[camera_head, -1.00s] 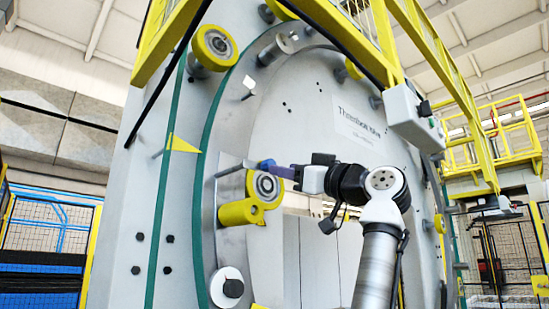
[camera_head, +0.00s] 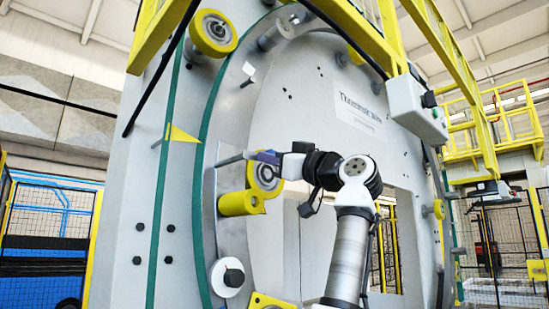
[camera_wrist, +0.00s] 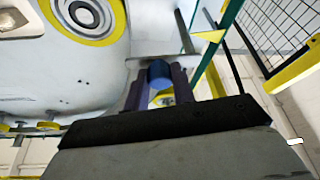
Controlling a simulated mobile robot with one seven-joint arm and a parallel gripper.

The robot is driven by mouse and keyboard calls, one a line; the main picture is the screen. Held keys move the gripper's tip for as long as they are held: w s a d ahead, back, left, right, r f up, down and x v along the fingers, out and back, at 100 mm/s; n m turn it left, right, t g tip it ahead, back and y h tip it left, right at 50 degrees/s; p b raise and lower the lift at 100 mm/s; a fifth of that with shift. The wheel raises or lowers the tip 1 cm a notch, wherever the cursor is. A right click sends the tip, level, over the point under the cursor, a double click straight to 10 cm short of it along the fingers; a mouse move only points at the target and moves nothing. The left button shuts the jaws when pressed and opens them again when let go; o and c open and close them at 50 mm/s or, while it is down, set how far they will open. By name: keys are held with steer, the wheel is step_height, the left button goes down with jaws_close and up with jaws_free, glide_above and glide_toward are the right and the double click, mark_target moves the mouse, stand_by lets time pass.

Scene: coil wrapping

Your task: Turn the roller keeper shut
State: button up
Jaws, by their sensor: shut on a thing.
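The roller keeper shows as a grey bar (camera_head: 231,160) beside a yellow-rimmed roller (camera_head: 266,176) on the large ring's left side. In the wrist view a blue round grip (camera_wrist: 160,74), seemingly part of the keeper, sits between my purple fingers. My gripper (camera_head: 262,157) is shut on this grip, just at the upper part of the roller. It also shows in the wrist view (camera_wrist: 158,92). My fingers hide part of the keeper's end, and I cannot tell how far it is turned. The yellow-rimmed roller in the wrist view (camera_wrist: 85,14) lies up and left of my fingers.
A yellow cylinder (camera_head: 240,203) juts out just below the roller. A white disc with a black knob (camera_head: 228,277) is lower down. A yellow pointer flag (camera_head: 181,135) stands to the left. Yellow railing (camera_head: 350,20) and a grey box (camera_head: 414,108) are above right.

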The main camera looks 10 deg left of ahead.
jaws_close()
steer(key=s+f+m+t+h+b, duration=0.1)
steer(key=m+t+h, duration=0.1)
steer(key=m, duration=0.5)
steer(key=s+a+f+m+t+h+b, duration=0.1)
steer(key=f+m+t+h, duration=0.1)
steer(key=m, duration=0.4)
steer(key=s+a+f+m+t+h, duration=0.1)
steer(key=m+t+h, duration=0.1)
steer(key=m, duration=0.5)
steer(key=shift+s+a+f+m+h+b, duration=0.15)
steer(key=shift+m+h+b, duration=0.2)
steer(key=shift+h, duration=0.55)
steer(key=shift+f, duration=0.1)
steer(key=o, duration=0.9)
jaws_free()
